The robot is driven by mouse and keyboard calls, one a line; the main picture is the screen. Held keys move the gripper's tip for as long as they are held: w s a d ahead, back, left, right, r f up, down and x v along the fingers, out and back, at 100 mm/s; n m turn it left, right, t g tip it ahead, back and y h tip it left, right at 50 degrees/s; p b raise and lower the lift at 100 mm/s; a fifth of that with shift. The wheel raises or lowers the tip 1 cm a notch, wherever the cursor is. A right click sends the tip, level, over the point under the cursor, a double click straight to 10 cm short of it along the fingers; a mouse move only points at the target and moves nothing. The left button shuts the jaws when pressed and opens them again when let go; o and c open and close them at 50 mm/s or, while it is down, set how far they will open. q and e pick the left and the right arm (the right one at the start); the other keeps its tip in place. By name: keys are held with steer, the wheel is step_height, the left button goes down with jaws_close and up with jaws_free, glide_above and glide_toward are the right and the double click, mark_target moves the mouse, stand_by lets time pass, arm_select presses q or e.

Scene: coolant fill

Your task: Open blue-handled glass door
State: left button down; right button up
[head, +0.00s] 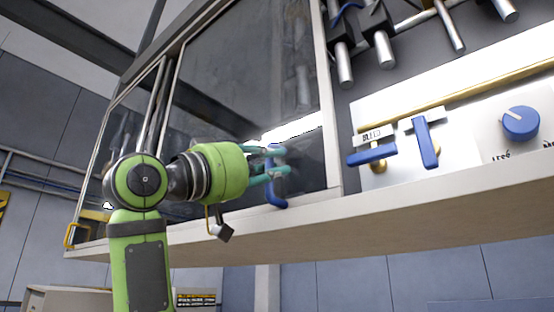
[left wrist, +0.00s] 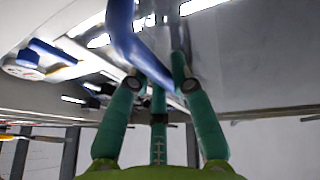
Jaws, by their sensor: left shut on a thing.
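The glass door (head: 245,85) is a dark reflective panel in a pale frame, and it looks closed. Its blue handle (head: 275,198) is at the door's lower right, near the frame post. The blue handle (left wrist: 125,38) also shows large in the left wrist view, running down between the green fingers. My left gripper (head: 274,163) has its teal-green fingers shut around the handle. In the left wrist view its fingertips (left wrist: 160,85) are on either side of the handle's lower part. My right gripper is in neither view.
Right of the door is a white panel with two blue lever valves (head: 425,142) and a blue knob (head: 520,123). A pale ledge (head: 400,212) runs below the door. A yellow handle (head: 70,236) is at the far left. Metal cylinders hang above the panel.

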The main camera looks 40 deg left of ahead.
arm_select(q)
steer(key=shift+w+a+f, duration=0.1)
steer(key=c, duration=1.1)
jaws_free()
steer(key=shift+w, duration=0.15)
steer(key=shift+s+a+f, duration=0.1)
steer(key=shift+s, duration=0.3)
steer(key=v, duration=1.1)
steer(key=shift+a+f, duration=0.1)
steer(key=shift+a, duration=0.05)
